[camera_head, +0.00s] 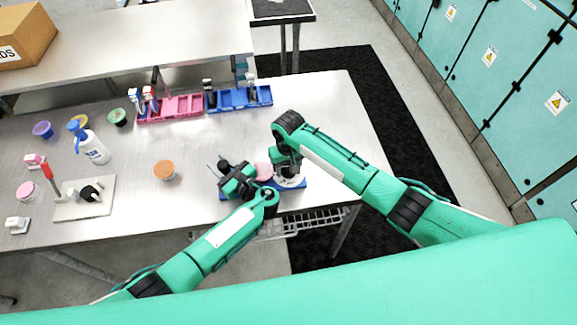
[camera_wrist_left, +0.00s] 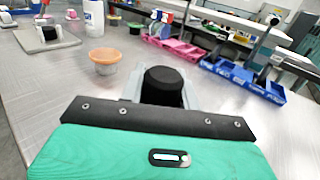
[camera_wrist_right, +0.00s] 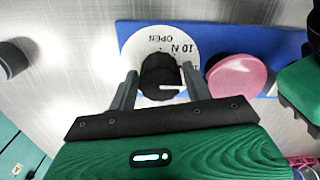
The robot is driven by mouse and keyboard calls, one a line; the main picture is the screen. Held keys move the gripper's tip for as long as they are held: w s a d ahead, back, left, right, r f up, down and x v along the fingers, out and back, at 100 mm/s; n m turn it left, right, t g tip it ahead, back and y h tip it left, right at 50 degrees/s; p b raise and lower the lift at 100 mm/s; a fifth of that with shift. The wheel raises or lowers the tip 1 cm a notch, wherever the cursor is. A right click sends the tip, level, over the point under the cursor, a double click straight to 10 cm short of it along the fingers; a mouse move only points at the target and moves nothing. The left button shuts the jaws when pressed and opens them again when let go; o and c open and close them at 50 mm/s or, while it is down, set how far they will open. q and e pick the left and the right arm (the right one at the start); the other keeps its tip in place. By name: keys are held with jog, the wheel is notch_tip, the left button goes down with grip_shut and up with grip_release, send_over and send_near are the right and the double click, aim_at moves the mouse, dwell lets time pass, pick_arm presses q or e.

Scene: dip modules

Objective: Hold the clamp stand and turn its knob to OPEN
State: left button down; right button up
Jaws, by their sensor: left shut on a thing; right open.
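The clamp stand has a blue base (camera_head: 304,184), a pink disc (camera_head: 263,170) and a white dial (camera_head: 291,182). In the right wrist view its black knob (camera_wrist_right: 158,72) sits on the dial (camera_wrist_right: 140,48), which reads OPEN and 10 N upside down. The knob's white mark points right in the picture, away from OPEN. My right gripper (camera_head: 288,162) is open, with its fingers on either side of the knob. My left gripper (camera_head: 230,174) is shut on the stand's far-left part, a black upright cylinder (camera_wrist_left: 163,85) in the left wrist view. The grippers partly hide the stand.
An orange-topped cup (camera_head: 164,169) stands left of the stand. A pink bin (camera_head: 178,108) and a blue bin (camera_head: 238,98) lie behind. A white bottle (camera_head: 93,147) and a white plate (camera_head: 85,203) are further left. The table's front edge is close to the stand.

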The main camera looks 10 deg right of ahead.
jog(key=c, duration=0.7)
jog(key=shift+n, duration=0.4)
jog(key=n, duration=0.3)
jog(key=shift+n, duration=0.4)
jog(key=n, duration=0.4)
jog(key=shift+n, duration=0.3)
jog(key=n, duration=0.4)
jog(key=shift+w, duration=0.1)
jog(key=n, duration=0.4)
jog(key=shift+n, duration=0.3)
